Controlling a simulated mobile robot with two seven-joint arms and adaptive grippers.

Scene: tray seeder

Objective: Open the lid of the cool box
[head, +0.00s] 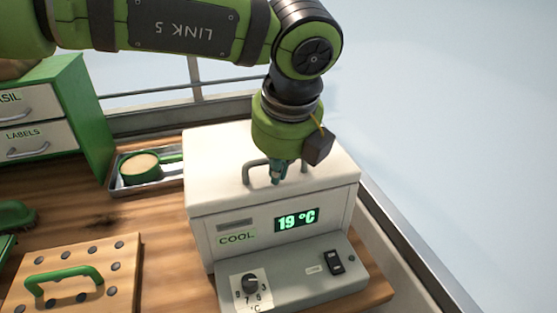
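The cool box (218,238) is a white case labelled COOL, with a green display reading 19 °C. Its lid (215,165) lies flat and closed on top. A grey bar handle (249,171) stands on the lid. My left gripper (277,179) points down at the middle of this handle, with its teal fingers overlapping the bar. The fingers hide part of the handle, and I cannot tell whether they are closed on it. My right gripper is not in view.
A grey control panel (300,290) with a dial and switch fronts the box. A metal tray (115,181) with a round green-handled tool stands behind left. A green drawer cabinet (88,110) and a wooden board (118,262) with a green handle are at left. A window rail runs behind.

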